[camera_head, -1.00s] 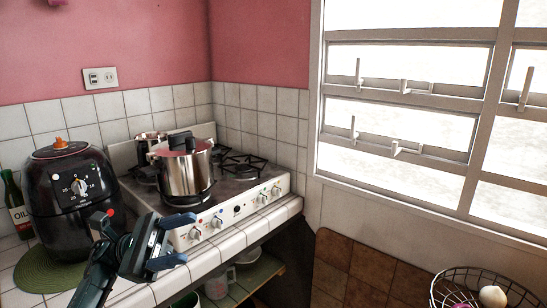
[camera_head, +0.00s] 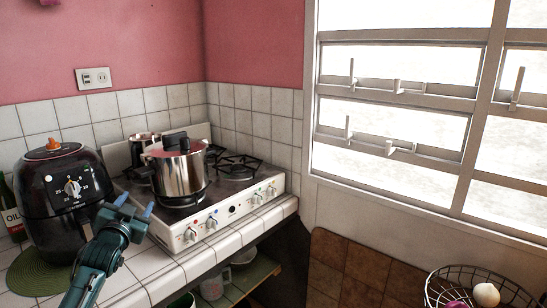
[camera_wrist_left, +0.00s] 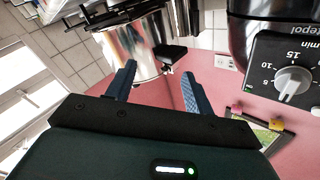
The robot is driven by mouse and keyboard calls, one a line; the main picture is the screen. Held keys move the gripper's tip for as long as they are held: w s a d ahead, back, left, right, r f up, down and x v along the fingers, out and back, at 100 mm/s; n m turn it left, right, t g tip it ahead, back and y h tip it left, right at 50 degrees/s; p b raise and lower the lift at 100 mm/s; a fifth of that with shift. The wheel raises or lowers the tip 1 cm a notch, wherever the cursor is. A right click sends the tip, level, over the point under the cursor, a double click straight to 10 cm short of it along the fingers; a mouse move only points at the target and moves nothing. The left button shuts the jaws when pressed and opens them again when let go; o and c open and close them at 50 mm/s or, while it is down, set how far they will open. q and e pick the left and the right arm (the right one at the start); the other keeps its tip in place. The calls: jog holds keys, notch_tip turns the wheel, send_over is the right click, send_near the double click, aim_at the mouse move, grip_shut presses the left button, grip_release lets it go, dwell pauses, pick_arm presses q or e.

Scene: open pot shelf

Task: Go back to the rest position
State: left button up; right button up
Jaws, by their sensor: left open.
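My left gripper (camera_head: 135,207) is open and empty in the head view, raised over the tiled counter between the black air fryer and the stove. Its two blue fingers show apart in the left wrist view (camera_wrist_left: 158,88). A steel pot (camera_head: 181,174) with a dark-handled lid stands on the stove (camera_head: 232,197), behind and to the right of the gripper; it also shows in the left wrist view (camera_wrist_left: 137,48), beyond the fingers. My right gripper is not in view.
The black air fryer (camera_head: 62,215) stands on a green round mat (camera_head: 40,272), close to the left of my gripper. An oil bottle (camera_head: 12,215) is at the left edge. A wire basket (camera_head: 462,290) is at bottom right. An open shelf (camera_head: 252,273) lies under the counter.

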pick_arm(q)
jog(key=s+d+f+g+h, duration=0.1)
jog(key=s+d+f+g, duration=0.1)
jog(key=s+d+f, duration=0.55)
jog(key=s+d+f+g+h, duration=0.25)
jog(key=s+f, duration=0.55)
jog(key=f, duration=0.7)
jog(key=s+d+f+n+g, duration=0.1)
jog(key=s+d+f, duration=0.3)
jog(key=s, duration=0.8)
jog(key=s+d+f+g+h, duration=0.1)
jog(key=s+d+f+g, duration=0.2)
jog(key=s, duration=0.9)
jog(key=d+f, duration=0.1)
jog(key=d, duration=0.2)
jog(key=shift+s+n, duration=0.3)
jog(key=shift+n, duration=0.1)
